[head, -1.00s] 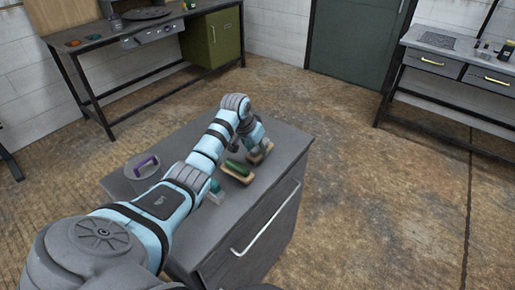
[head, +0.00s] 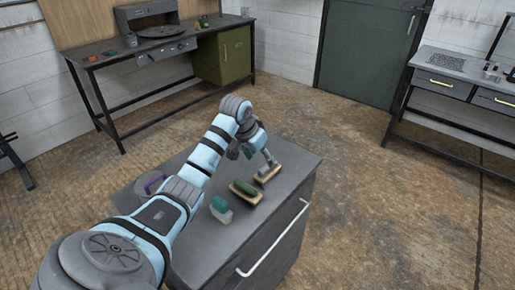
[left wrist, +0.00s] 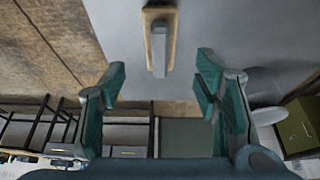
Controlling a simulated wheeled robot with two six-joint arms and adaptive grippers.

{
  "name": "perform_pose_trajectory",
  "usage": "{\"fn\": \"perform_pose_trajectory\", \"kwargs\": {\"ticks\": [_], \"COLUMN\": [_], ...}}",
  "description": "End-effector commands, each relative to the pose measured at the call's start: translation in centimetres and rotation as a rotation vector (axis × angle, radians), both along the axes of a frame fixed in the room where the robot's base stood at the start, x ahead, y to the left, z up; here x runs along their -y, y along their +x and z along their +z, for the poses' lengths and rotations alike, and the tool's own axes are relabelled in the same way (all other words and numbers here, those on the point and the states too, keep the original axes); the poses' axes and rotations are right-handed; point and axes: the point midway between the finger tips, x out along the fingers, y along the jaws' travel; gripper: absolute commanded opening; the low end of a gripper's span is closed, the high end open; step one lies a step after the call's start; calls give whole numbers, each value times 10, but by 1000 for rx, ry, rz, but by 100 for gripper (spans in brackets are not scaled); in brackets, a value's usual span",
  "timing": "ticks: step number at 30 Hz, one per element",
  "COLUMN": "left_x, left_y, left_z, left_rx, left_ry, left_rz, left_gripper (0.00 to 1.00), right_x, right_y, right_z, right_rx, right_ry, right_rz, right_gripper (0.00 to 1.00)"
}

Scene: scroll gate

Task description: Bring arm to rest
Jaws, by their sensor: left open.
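My left arm reaches from the left over a grey cabinet top. My left gripper (head: 258,153) is open and empty, seen partly side-on near the far right of the cabinet top. Its two teal fingers stand wide apart in the left wrist view (left wrist: 160,85). A wooden-based block with a grey handle (left wrist: 158,40) lies beyond the fingertips there, not between them. In the head view this wooden-based block (head: 267,175) is beside the gripper; I cannot tell whether they touch. My right gripper is not in view.
The grey cabinet (head: 285,222) also holds a green-topped wooden block (head: 245,190), a teal and white item (head: 221,209) and a purple-handled item (head: 153,183) partly hidden by my arm. A workbench (head: 125,60) and green door (head: 370,45) stand behind. Open floor lies right.

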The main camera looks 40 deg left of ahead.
Motion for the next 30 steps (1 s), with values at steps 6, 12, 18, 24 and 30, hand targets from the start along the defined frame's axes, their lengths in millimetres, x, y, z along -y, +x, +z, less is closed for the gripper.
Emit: {"fn": "perform_pose_trajectory", "kwargs": {"ticks": [6,12,18,24,30], "left_x": [0,0,0,0,0], "left_y": [-16,-17,-17,-17,-17], "left_z": [37,40,39,41,78], "left_rx": [0,-1,-1,-1,-1], "left_ry": [1,0,0,0,0], "left_rz": [0,0,0,0,0], "left_gripper": [56,56,56,56,56], "right_x": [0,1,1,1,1], "right_y": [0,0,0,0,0], "right_z": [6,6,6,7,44], "right_rx": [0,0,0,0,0], "right_ry": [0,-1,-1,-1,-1], "right_rz": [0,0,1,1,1], "right_gripper": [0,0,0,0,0]}}
